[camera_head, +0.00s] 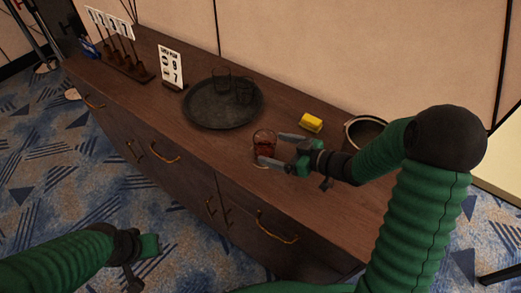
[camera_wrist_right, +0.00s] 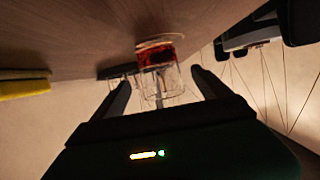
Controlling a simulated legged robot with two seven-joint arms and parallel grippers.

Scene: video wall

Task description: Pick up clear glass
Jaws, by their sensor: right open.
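A clear glass (camera_head: 264,139) holding reddish-brown liquid stands upright on the brown wooden cabinet top. My right gripper (camera_head: 271,149) is open, its two fingers pointing at this glass, one on each side near it. In the right wrist view the glass (camera_wrist_right: 157,80) shows upside down, between the open fingers (camera_wrist_right: 160,76); I cannot tell whether they touch it. Two more clear glasses, one (camera_head: 221,77) behind the other (camera_head: 244,94), stand on a dark round tray (camera_head: 205,117). My left gripper (camera_head: 146,252) is low at the left, away from the cabinet; its jaws are unclear.
A yellow block (camera_head: 311,122) and a dark round bowl (camera_head: 365,131) lie behind my right gripper. A number sign (camera_head: 171,65) and a wooden rack with number cards (camera_head: 128,67) stand at the far left. The cabinet's front edge has bare wood along it.

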